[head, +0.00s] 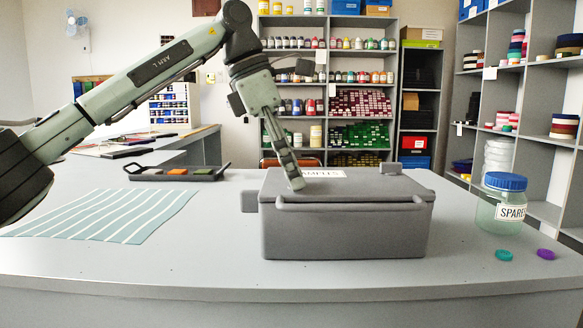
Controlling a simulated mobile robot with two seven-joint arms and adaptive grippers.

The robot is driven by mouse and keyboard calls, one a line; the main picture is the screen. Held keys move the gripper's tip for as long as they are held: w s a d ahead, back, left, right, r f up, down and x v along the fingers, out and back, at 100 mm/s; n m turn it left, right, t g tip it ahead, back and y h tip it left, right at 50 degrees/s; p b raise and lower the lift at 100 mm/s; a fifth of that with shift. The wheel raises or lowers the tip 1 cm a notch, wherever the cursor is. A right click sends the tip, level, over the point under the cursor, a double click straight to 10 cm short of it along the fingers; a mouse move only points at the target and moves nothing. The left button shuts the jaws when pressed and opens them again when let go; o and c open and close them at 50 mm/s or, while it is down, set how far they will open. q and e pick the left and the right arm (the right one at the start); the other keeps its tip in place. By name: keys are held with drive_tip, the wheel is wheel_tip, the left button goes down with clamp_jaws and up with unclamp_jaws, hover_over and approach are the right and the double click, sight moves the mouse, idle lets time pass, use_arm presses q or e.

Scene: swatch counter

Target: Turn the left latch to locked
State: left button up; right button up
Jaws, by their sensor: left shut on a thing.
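A grey box (345,235) with a closed lid (370,184) and a partly covered "SAMPLES" label (326,174) stands on the counter. My left gripper (298,186) points down at the front left of the lid. It is shut on the left latch, which its fingers hide, so I cannot tell which way the latch is turned. A grey bar (350,206) runs along the box's upper front. A grey block (249,201) sticks out at the box's left side, and another (390,168) shows at the back right. My right gripper is not in view.
A clear jar (497,220) labelled "SPARE" with a blue lid stands right of the box, near teal (504,255) and purple (546,254) discs. A striped cloth (110,217) and a dark tray (150,173) lie left. The counter's front is clear.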

use_arm(q)
drive_tip(key=shift+m, duration=0.5)
drive_tip(key=o, duration=1.2)
drive_tip(key=shift+c, duration=0.2)
drive_tip(key=v, duration=1.2)
drive_tip(key=shift+w, duration=0.2)
drive_tip(key=shift+d, duration=0.1)
